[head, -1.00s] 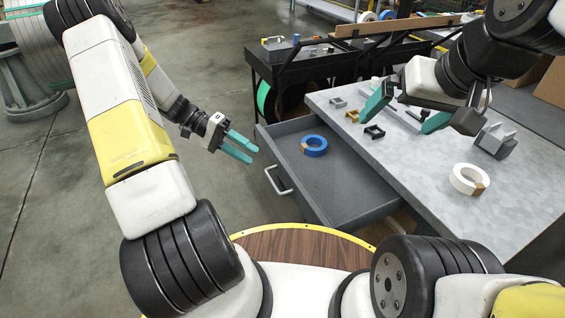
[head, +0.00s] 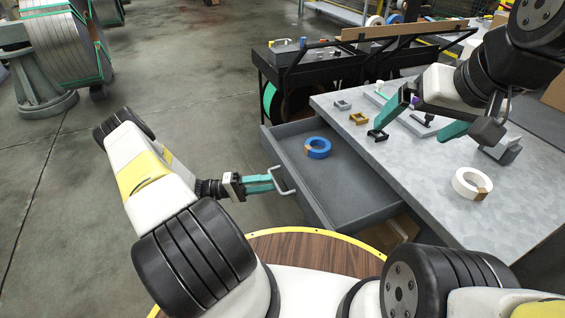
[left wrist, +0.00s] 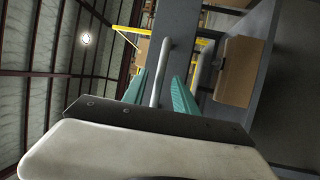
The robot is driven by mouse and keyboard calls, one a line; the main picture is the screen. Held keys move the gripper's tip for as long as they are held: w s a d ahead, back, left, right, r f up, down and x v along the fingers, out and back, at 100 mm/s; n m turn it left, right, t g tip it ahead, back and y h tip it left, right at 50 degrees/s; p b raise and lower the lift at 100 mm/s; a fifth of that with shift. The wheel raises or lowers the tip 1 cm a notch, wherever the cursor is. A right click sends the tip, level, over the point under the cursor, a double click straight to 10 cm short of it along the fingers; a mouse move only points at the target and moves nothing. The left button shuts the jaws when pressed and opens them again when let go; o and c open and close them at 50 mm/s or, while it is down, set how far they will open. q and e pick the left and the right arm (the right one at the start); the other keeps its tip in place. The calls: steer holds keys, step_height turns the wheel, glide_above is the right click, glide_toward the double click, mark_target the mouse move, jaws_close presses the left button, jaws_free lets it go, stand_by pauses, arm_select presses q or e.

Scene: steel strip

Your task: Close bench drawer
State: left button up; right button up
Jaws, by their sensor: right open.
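The grey bench drawer (head: 350,192) is pulled open from the bench, with a blue tape roll (head: 317,147) inside near its far left corner. Its pale bar handle (head: 282,181) is on the left front face. My left gripper (head: 272,183) is at this handle, its teal fingers pointing right at the drawer front. In the left wrist view, the handle bar (left wrist: 161,72) shows between the two spread fingers (left wrist: 160,95); contact cannot be told. My right gripper (head: 424,118) is open above the bench top, fingers spread, apparently empty.
The bench top (head: 430,180) carries a white tape roll (head: 472,183), small black and yellow brackets and a grey block (head: 503,150). A black cart (head: 310,70) stands behind the drawer. Floor left of the drawer is clear.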

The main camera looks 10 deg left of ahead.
mark_target(274, 181)
arm_select(q)
steer(key=shift+x, duration=1.55)
jaws_close()
